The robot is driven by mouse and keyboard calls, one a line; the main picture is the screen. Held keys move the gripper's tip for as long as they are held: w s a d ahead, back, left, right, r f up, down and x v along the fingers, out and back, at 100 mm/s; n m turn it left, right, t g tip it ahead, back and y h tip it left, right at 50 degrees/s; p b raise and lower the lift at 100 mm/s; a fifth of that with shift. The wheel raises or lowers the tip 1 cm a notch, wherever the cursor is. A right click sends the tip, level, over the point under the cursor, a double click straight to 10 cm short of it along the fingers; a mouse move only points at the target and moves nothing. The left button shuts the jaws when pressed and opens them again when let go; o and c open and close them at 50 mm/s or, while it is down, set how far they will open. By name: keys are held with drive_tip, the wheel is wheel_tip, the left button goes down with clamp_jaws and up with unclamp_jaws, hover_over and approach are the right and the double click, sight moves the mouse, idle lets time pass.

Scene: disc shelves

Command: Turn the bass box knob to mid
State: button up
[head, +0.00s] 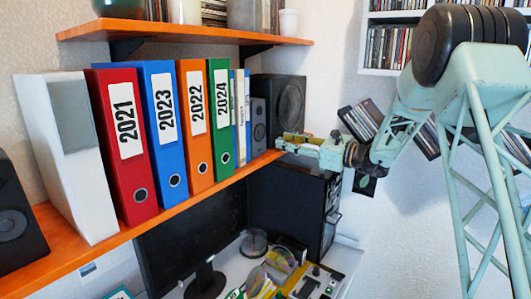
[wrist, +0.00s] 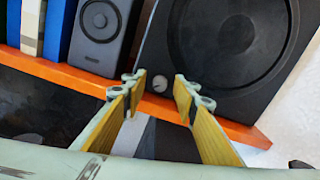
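The bass box is the large dark speaker at the right end of the orange shelf, in the head view (head: 291,92) and the wrist view (wrist: 228,40). Its small silvery knob (wrist: 160,86) is low on its front, near the shelf edge. My gripper (wrist: 159,90) is open, with one fingertip to each side of the knob in the wrist view. I cannot tell whether the fingertips touch the knob or stop short of it. In the head view my gripper (head: 286,141) is in front of the bass box's lower part and hides the knob.
A smaller grey speaker (wrist: 100,30) stands left of the bass box. Several binders, such as the green one (head: 221,115), fill the orange shelf (head: 150,228) further left. A dark computer case (head: 290,205) and a monitor (head: 190,240) are below. An upper shelf (head: 180,33) runs above.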

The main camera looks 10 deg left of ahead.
drive_tip(key=shift+r+m+p, duration=0.15)
drive_tip(key=shift+m+p, duration=2.05)
drive_tip(key=shift+p, duration=0.8)
